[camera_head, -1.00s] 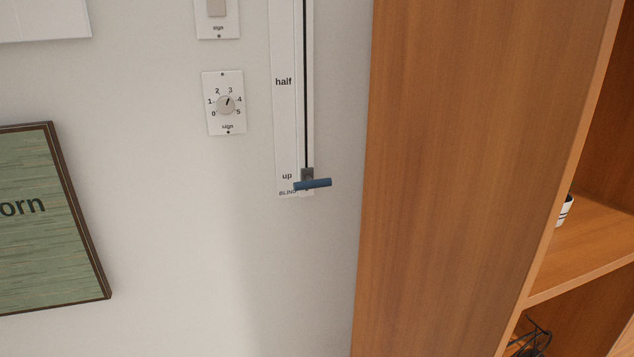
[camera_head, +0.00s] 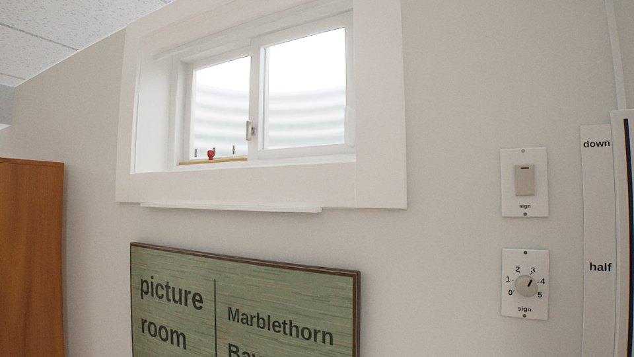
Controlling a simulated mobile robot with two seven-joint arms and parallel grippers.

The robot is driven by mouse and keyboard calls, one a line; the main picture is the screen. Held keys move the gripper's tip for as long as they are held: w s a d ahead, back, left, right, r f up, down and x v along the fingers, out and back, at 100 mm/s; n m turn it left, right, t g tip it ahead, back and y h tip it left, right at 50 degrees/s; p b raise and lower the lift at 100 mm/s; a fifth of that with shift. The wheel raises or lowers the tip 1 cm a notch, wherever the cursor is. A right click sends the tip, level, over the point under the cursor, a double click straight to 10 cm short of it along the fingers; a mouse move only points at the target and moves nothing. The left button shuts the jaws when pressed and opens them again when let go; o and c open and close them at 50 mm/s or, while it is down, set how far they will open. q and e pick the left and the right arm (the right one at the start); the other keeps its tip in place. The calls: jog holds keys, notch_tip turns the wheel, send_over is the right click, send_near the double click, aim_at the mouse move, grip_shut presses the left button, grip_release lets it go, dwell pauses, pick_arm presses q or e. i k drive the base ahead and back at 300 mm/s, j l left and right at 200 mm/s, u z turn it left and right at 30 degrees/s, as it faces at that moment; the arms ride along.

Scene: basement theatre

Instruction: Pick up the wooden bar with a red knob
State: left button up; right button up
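A thin wooden bar (camera_head: 228,159) lies along the bottom of the window frame, at the lower left of the small window high on the wall. A red knob (camera_head: 211,154) stands up from it, left of its middle. Small dark upright pieces show on either side of the knob. The bar sits inside the white window recess, behind its front lip. Neither of my grippers shows in the head view.
The window (camera_head: 268,95) has a white sill ledge (camera_head: 232,208) under it. A green sign (camera_head: 245,300) hangs below. A switch (camera_head: 524,181), a dial (camera_head: 526,286) and a blind slider panel (camera_head: 598,240) are on the right wall. A wooden cabinet (camera_head: 30,255) stands at the left.

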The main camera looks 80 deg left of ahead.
aim_at(210, 153)
jog(key=u, duration=3)
jog(key=i+j+z, duration=0.15)
jog(key=j, duration=0.6)
jog(key=i+j+z, duration=0.15)
jog(key=j, duration=0.6)
jog(key=i+j+z, duration=0.2)
jog(key=j, duration=0.6)
jog(key=j+z, duration=0.15)
jog(key=j, duration=0.65)
